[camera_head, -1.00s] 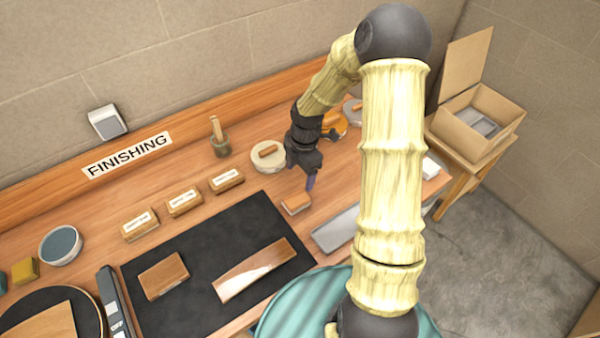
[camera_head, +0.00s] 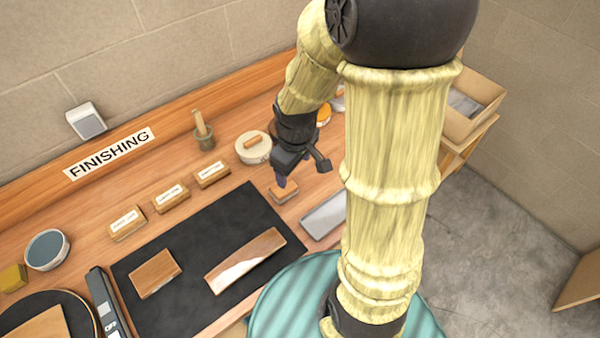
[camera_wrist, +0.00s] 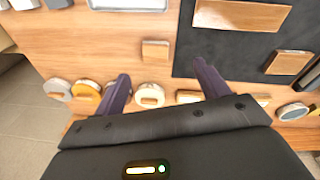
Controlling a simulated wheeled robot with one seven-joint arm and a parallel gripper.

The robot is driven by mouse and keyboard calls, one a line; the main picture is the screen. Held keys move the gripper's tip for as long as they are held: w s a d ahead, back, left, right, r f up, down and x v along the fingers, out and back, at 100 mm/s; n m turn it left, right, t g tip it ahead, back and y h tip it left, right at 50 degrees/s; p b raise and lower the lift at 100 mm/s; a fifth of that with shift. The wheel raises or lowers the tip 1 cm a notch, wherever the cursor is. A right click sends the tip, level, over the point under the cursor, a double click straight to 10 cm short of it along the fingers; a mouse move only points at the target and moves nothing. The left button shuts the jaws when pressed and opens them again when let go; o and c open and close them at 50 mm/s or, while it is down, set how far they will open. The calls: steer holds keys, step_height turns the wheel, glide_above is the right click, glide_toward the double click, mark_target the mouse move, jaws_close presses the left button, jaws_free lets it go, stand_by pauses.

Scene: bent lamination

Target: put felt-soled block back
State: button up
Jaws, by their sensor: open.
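A small wooden block (camera_head: 284,192) sits on the bench just right of the black mat; I take it for the felt-soled block, though its underside is hidden. It also shows in the wrist view (camera_wrist: 155,50), ahead of the fingers and roughly between their lines. My gripper (camera_head: 284,180) is right above or behind it in the head view, fingers pointing down. In the wrist view my gripper (camera_wrist: 162,74) is open with nothing between its two purple fingers. Whether a finger touches the block I cannot tell.
Three labelled blocks (camera_head: 171,197) stand in a row behind the black mat (camera_head: 190,238). On the mat lie a wooden block (camera_head: 155,272) and a bent wooden strip (camera_head: 244,259). A round pale tin (camera_head: 253,148) is behind my gripper. A grey tray (camera_head: 324,214) is right of the block.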

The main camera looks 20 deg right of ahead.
steer(key=s+r+m, duration=0.1)
steer(key=m, duration=0.1)
steer(key=s+r+m, duration=0.1)
steer(key=s+m, duration=0.1)
steer(key=s+m+t, duration=0.1)
steer(key=s+m, duration=0.1)
steer(key=shift+a+r+m, duration=0.15)
steer(key=shift+r+m, duration=0.15)
steer(key=shift+r, duration=0.1)
steer(key=shift+w, duration=0.1)
